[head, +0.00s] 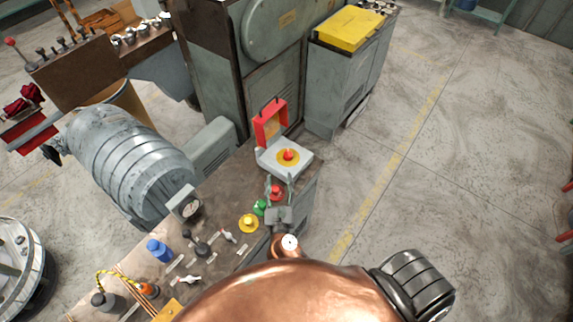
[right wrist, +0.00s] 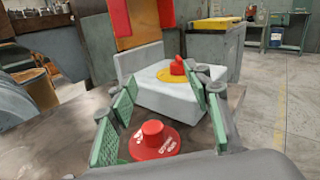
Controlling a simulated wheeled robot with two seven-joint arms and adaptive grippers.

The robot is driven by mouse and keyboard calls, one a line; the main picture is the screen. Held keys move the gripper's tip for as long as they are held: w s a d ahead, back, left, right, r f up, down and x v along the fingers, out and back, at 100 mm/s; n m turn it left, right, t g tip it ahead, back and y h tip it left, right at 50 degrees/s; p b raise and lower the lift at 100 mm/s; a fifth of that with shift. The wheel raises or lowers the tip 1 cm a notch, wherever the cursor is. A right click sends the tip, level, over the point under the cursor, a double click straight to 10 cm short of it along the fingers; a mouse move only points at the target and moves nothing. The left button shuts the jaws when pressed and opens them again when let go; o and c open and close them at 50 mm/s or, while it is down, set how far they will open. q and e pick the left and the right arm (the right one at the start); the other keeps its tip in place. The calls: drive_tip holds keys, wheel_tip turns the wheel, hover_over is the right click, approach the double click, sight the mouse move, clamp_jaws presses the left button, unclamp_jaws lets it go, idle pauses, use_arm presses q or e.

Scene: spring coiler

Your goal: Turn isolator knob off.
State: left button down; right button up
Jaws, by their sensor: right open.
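The isolator knob (head: 288,154) is red and sits on a yellow disc (head: 281,160) on top of a pale grey box (head: 301,167). It also shows in the right wrist view (right wrist: 178,66), beyond the fingers, with the right finger close to it in the picture. My right gripper (head: 279,181) is open, its green-padded fingers (right wrist: 163,90) apart and nothing held between them. It is on the near side of the box. A red push button (right wrist: 154,136) with white lettering shows between the fingers, lower down. My left gripper is not in view.
A red upright plate (head: 270,121) stands behind the grey box. Green (head: 260,208) and yellow (head: 248,223) buttons, a gauge (head: 191,208) and several small levers share the panel. A large grey motor (head: 128,160) lies left.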

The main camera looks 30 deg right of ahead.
sight(288, 159)
drive_tip(key=f+m, duration=0.1)
drive_tip(key=s+d+f+m+g+h+b, duration=0.1)
drive_tip(key=m, duration=0.1)
drive_tip(key=shift+s+d+f, duration=0.1)
drive_tip(key=shift+s+d, duration=0.1)
drive_tip(key=shift+d, duration=0.05)
drive_tip(key=shift+s+d+f+m, duration=0.1)
drive_tip(key=shift+d+m, duration=0.1)
drive_tip(key=shift+m, duration=0.1)
drive_tip(key=shift+d, duration=0.15)
drive_tip(key=p+x, duration=0.1)
drive_tip(key=x, duration=1)
drive_tip(key=shift+w+d, duration=0.2)
drive_tip(key=shift+w, duration=0.15)
drive_tip(key=c, duration=1.1)
